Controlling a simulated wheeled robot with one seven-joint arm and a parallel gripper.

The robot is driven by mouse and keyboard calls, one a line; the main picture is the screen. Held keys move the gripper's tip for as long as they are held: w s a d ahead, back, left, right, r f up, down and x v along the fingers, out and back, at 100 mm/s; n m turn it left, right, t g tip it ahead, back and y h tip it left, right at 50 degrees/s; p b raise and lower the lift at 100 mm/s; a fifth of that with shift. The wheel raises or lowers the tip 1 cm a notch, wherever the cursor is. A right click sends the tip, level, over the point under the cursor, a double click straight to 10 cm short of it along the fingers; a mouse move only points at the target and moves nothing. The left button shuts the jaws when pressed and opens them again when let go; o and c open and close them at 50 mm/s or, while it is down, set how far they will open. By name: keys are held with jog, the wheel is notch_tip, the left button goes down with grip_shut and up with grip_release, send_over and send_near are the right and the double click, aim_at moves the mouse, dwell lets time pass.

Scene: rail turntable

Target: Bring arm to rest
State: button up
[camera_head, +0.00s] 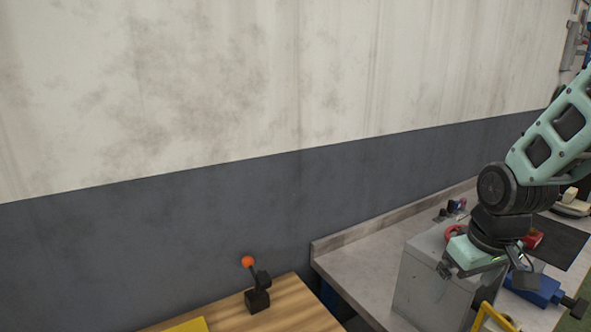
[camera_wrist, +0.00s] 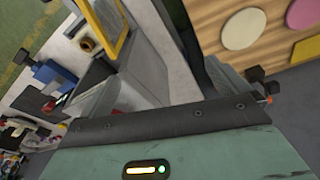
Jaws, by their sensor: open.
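My gripper (camera_head: 484,274) hangs at the right of the head view, at the end of my pale green arm, in front of a grey box-shaped block (camera_head: 425,280) on the workbench. Its jaws are apart and nothing shows between them. In the wrist view the gripper's green body fills the bottom, with a dark finger on each side. The arm is bent, with its wrist low over the bench area; its upper part runs out of the picture at the right edge.
A grey workbench (camera_head: 350,268) runs along the wall. A blue vise (camera_head: 540,291) and a yellow frame (camera_head: 492,316) are close to my gripper. A wooden table (camera_head: 292,312) carries a black lever with an orange ball (camera_head: 247,262). Coloured shapes (camera_wrist: 240,29) show in the wrist view.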

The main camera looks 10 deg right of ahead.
jog(key=s+a+n+g+b, duration=0.1)
jog(key=s+a+n+b, duration=0.1)
jog(key=s+a, duration=0.5)
jog(key=s+a+f+n+g+b, duration=0.1)
jog(key=s+a+n, duration=0.3)
jog(key=s+a, duration=0.4)
jog(key=a+b, duration=0.1)
jog(key=a, duration=0.6)
jog(key=shift+a+f+n+y, duration=0.15)
jog(key=shift+f+n+y, duration=0.15)
jog(key=shift+n+y, duration=0.1)
